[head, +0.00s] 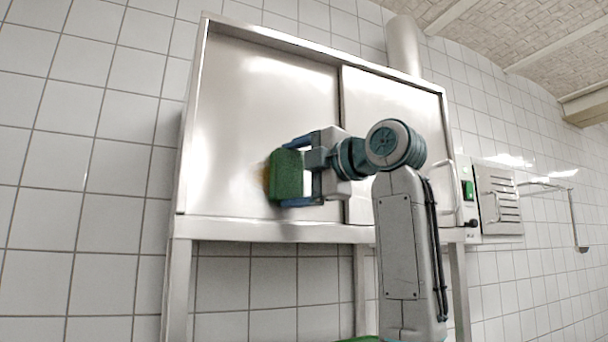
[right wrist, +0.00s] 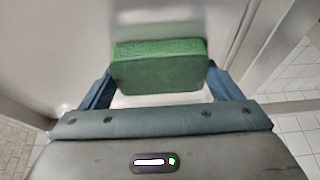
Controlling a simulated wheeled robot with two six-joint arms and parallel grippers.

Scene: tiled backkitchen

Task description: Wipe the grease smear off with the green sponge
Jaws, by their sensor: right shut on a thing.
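The green sponge (head: 287,174) is held between the blue fingers of my right gripper (head: 294,172), which is shut on it. The sponge is up at the left steel door (head: 250,100) of the cabinet and seems to rest against it. It also shows between the fingers in the right wrist view (right wrist: 160,66). A brownish-orange patch, seemingly the grease smear (head: 266,177), shows at the sponge's left edge. The sponge hides whatever part lies behind it. My left gripper is not in view.
The steel cabinet has a frame and legs (head: 177,280), with a raised bottom ledge (head: 270,232) below the sponge. The right door (head: 395,115) has a vertical handle (head: 449,190). A control box with a green switch (head: 468,190) is at the right. The door left of the sponge is clear.

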